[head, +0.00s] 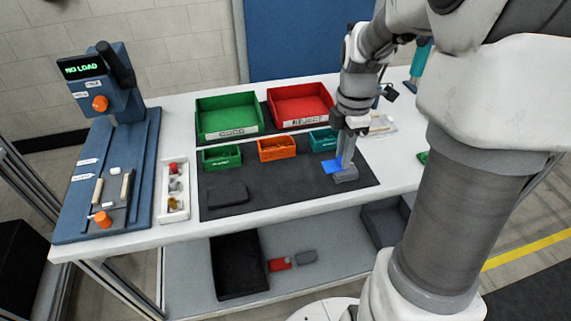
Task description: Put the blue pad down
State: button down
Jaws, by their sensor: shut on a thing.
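The blue pad (331,167) is a small flat bright blue piece at the right part of the dark mat (285,187) on the white table. My gripper (343,172) points down at the mat's right side and is shut on the blue pad. The fingers and the grey block-like part beside them cover some of the pad. I cannot tell whether the pad touches the mat or is held just above it.
Behind the pad stand small green (222,157), orange (276,148) and teal (324,139) bins. Larger green (229,117) and red (301,105) bins are farther back. A dark flat block (228,196) lies on the mat's left. The mat's middle front is clear.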

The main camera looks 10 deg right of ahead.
send_over(294, 185)
notch_tip(294, 185, down, 7)
jog(key=shift+s+d+r, duration=0.1)
jog(key=shift+r, duration=0.1)
jog(key=shift+f+b, duration=0.4)
jog(key=shift+f, duration=1.6)
jog(key=shift+f, duration=0.1)
jog(key=shift+f, duration=0.15)
jog(key=c, duration=0.8)
grip_release()
jog(key=shift+o, duration=0.2)
